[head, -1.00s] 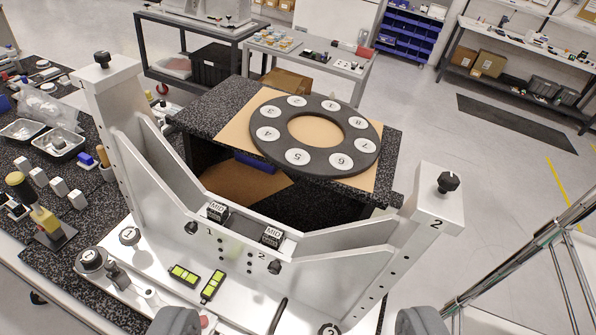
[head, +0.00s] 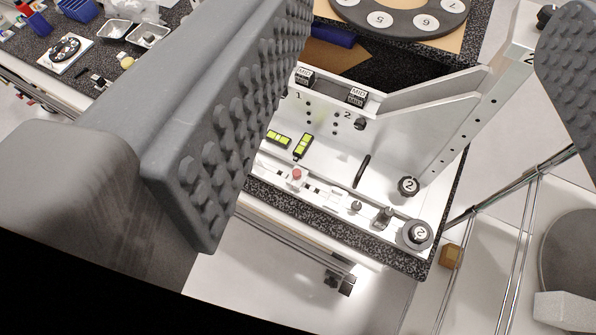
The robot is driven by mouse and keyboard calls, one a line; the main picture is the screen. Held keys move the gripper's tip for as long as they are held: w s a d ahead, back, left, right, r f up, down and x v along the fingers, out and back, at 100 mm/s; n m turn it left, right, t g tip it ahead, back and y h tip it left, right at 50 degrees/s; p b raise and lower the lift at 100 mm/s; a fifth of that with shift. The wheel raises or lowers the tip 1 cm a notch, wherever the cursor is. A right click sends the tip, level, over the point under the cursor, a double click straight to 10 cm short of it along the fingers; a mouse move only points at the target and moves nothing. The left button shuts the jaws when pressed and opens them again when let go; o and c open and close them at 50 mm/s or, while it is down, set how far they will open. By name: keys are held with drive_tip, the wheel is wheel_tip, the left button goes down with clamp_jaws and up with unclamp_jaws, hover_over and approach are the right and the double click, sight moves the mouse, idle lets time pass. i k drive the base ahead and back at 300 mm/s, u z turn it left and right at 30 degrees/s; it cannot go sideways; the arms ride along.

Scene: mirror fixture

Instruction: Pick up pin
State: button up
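A slim black rod (head: 361,171), which may be the pin, is on the white base of the metal mirror fixture (head: 400,125), left of the round knob marked 2 (head: 408,186). I cannot tell whether it stands or lies. My gripper (head: 425,95) is open, with its two grey studded fingers wide apart. The left finger (head: 225,130) fills much of the left and hides the fixture's left side. The right finger (head: 575,80) is at the upper right edge. The rod shows in the gap between them, touched by neither finger.
Two MID blocks (head: 357,97) sit on the fixture's crossbar. Green-lit levels (head: 302,146), a red button (head: 297,174) and a larger knob (head: 419,234) are on the base. A numbered ring (head: 400,15) is behind. Metal rails (head: 525,240) stand at right.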

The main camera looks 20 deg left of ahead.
sight(297, 173)
drive_tip(key=u, duration=0.15)
drive_tip(key=k, duration=0.5)
drive_tip(key=u, duration=0.75)
drive_tip(key=i, duration=0.8)
drive_tip(key=z, duration=0.85)
